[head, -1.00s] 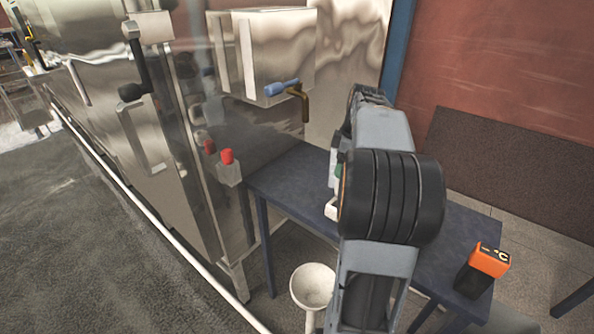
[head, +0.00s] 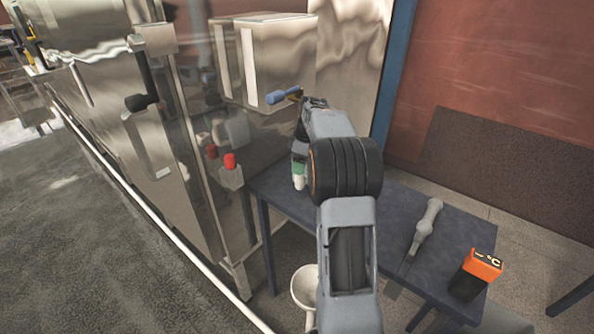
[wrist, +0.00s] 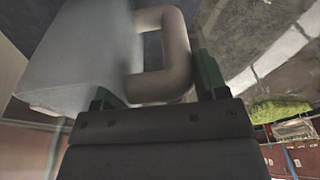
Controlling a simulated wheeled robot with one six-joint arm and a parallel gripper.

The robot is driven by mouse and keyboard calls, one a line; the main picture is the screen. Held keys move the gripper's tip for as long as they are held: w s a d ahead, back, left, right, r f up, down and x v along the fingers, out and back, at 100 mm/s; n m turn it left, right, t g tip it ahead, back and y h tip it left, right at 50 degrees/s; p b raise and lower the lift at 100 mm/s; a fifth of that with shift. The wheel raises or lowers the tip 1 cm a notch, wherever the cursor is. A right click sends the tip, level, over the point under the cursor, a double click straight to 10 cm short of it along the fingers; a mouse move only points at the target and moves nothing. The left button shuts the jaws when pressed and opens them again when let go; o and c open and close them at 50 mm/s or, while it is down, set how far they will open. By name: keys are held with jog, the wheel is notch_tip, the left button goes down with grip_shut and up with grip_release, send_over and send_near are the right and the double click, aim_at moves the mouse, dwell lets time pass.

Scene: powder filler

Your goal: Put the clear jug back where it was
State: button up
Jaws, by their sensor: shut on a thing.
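The clear jug (wrist: 85,55) fills the upper left of the wrist view as a pale, see-through body. Its thick, rounded handle (wrist: 178,50) reaches down between the green fingers of my gripper (wrist: 155,86). My gripper is shut on this handle. In the head view, my gripper (head: 299,170) shows only as a small green and pale patch beside my wrist, over the left part of the dark blue table (head: 400,205). My arm hides most of the jug there, and I cannot tell whether its base touches anything.
A shiny metal machine (head: 275,50) with a blue-handled valve (head: 283,96) and a red knob (head: 230,161) stands left of and behind the table. A grey tool (head: 426,228) and an orange-and-black device (head: 478,272) lie at the table's right. A white bowl (head: 302,286) is below.

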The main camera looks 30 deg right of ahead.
notch_tip(320, 180, down, 2)
jog(key=shift+f, duration=0.2)
jog(key=shift+w+a+f, duration=0.1)
jog(key=shift+w+f, duration=0.1)
jog(key=shift+f, duration=0.15)
jog(key=shift+f, duration=0.15)
